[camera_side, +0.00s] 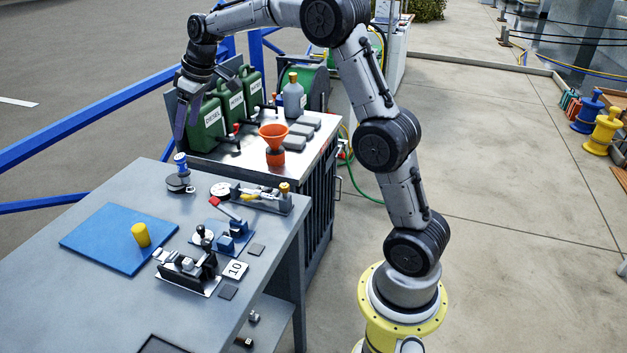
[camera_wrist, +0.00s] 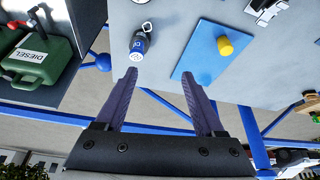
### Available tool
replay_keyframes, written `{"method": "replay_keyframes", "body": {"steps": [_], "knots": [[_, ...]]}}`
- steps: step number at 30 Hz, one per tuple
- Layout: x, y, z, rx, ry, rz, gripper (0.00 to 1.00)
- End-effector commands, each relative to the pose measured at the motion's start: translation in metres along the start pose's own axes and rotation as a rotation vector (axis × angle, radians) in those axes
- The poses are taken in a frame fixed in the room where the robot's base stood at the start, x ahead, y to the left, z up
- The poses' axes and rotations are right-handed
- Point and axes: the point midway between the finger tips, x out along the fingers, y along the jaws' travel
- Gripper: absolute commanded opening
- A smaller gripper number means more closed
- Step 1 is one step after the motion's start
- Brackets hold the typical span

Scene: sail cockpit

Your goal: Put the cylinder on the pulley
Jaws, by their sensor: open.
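A yellow cylinder (camera_side: 140,234) stands upright on the blue mat (camera_side: 100,240) on the grey workbench. It also shows in the wrist view (camera_wrist: 225,46), on the blue mat (camera_wrist: 202,60). A round grey fitting with a blue-topped post (camera_side: 180,176) stands behind the mat; it also shows in the wrist view (camera_wrist: 138,44). I cannot tell for sure which fitting is the pulley; another has a pale round disc (camera_side: 220,189). My gripper (camera_side: 187,122) is open and empty, high above the back of the bench. Its fingers (camera_wrist: 160,76) are spread apart in the wrist view, away from the cylinder.
Clamp-like fittings (camera_side: 190,265) and a red-handled one (camera_side: 228,230) crowd the bench's right side. A second bench behind holds green jerrycans (camera_side: 208,125), an orange funnel (camera_side: 274,140) and a grey bottle (camera_side: 293,96). Blue railings (camera_side: 90,135) run behind. The bench's front left is clear.

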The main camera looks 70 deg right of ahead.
Motion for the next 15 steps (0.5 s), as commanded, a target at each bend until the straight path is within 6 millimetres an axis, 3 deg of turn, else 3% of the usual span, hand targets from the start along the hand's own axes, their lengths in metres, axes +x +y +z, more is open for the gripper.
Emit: {"method": "replay_keyframes", "body": {"steps": [1, 6, 11, 15], "knots": [[-0.023, -0.018, 0.011, 0.002, 0.007, 0.006, 0.71], [-0.077, -0.067, 0.06, 0.033, 0.018, 0.022, 0.71], [-0.114, -0.107, 0.119, 0.062, 0.033, 0.036, 0.71], [-0.134, -0.136, 0.178, 0.087, 0.05, 0.046, 0.71]]}}
